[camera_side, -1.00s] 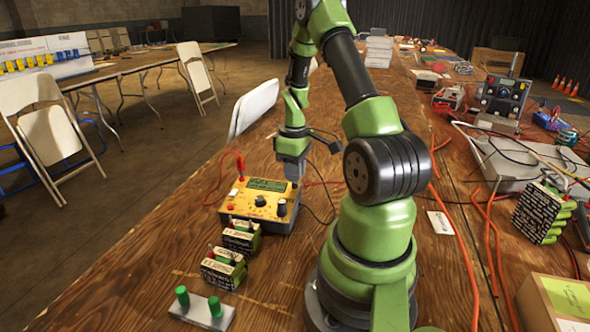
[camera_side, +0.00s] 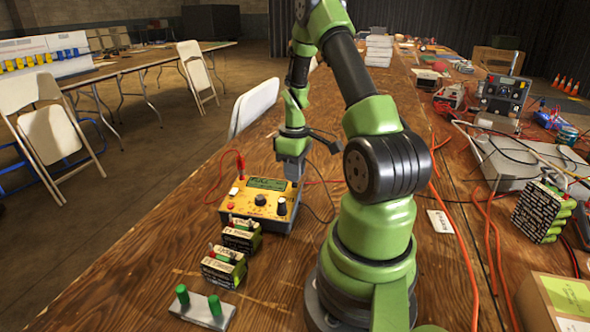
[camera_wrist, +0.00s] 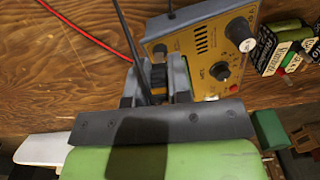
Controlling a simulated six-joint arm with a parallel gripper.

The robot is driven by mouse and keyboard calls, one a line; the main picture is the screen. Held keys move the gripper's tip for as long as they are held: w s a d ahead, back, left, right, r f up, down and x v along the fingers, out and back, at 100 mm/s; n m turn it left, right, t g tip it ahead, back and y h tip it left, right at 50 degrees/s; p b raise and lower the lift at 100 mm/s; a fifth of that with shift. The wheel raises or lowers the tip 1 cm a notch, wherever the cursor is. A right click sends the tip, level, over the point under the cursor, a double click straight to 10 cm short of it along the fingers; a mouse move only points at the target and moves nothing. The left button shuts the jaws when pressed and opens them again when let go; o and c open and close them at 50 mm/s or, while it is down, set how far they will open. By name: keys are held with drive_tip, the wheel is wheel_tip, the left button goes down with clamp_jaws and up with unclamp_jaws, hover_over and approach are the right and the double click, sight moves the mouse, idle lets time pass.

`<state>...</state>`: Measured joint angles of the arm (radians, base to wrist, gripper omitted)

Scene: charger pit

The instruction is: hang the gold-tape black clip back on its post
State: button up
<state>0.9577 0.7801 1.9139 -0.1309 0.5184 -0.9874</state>
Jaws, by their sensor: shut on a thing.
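In the wrist view my gripper (camera_wrist: 160,78) is shut on the black clip (camera_wrist: 158,76), which shows as a dark piece with a little gold between the grey fingers. A black lead crosses in front of the left finger. In the side view my gripper (camera_side: 293,172) points down at the back right corner of the yellow charger box (camera_side: 256,212), which also shows in the wrist view (camera_wrist: 205,62). The clip and its post are hidden there, so I cannot tell if they touch. A red clip (camera_side: 240,164) stands upright at the box's back left.
Two battery packs (camera_side: 241,236) stand in front of the box, near a grey plate with green posts (camera_side: 202,309). Red leads run across the wooden table (camera_side: 150,270). Another battery pack (camera_side: 541,212) stands at the right. The table's left edge is near the box.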

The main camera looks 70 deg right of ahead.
idle(0.3)
drive_tip(key=o, duration=0.8)
drive_tip(key=shift+o, duration=0.5)
drive_tip(key=shift+o, duration=0.5)
drive_tip(key=shift+r, duration=3.75)
